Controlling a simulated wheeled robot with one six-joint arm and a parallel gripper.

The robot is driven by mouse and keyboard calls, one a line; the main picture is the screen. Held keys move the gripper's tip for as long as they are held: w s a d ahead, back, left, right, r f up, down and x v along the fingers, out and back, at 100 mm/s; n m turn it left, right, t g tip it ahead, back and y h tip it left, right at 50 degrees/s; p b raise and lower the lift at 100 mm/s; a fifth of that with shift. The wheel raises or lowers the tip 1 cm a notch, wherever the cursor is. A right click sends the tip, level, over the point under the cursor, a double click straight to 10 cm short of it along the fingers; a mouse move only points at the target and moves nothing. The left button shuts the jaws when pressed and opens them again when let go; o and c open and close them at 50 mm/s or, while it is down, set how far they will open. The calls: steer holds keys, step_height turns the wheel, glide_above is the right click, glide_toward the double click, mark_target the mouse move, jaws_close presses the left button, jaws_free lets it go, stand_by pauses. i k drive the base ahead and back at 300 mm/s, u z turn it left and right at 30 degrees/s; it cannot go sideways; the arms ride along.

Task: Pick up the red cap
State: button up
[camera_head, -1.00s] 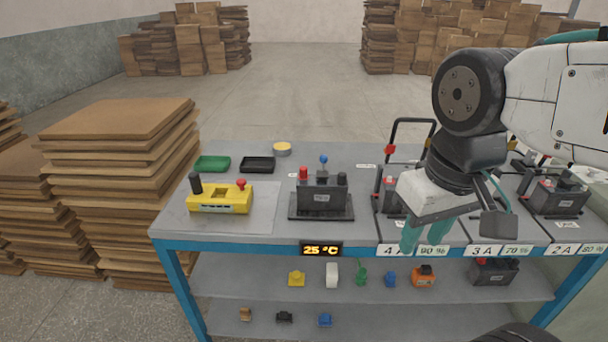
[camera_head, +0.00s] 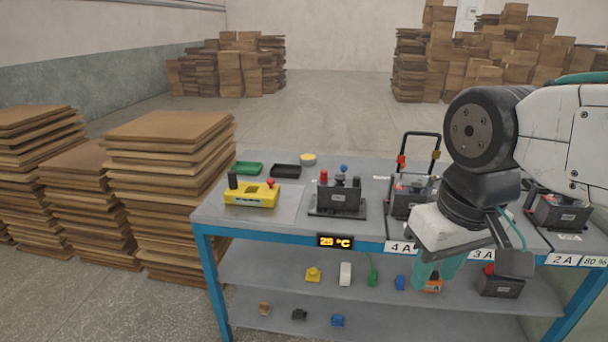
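A red cap (camera_head: 324,175) stands on the left post of the dark battery (camera_head: 340,199) on the tabletop. Other red parts also show: a red knob (camera_head: 271,182) on the yellow device (camera_head: 251,196), a red piece (camera_head: 401,160) by the handled battery, and a red piece (camera_head: 488,269) on a lower-shelf battery. My gripper (camera_head: 436,279) has teal fingers pointing down, apart, with nothing seen between them. It appears right of the red cap and lower in the picture, overlapping the table's front edge and lower shelf. Its fingers partly hide an orange item.
The grey table (camera_head: 215,212) has a blue front edge. A green tray (camera_head: 248,168), a black tray (camera_head: 286,171) and a yellow round item (camera_head: 308,159) lie at its back left. Board stacks (camera_head: 170,128) stand left.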

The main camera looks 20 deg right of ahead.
mark_target(324, 173)
steer(key=z, duration=0.05)
steer(key=i, duration=1.3)
steer(key=z, duration=0.7)
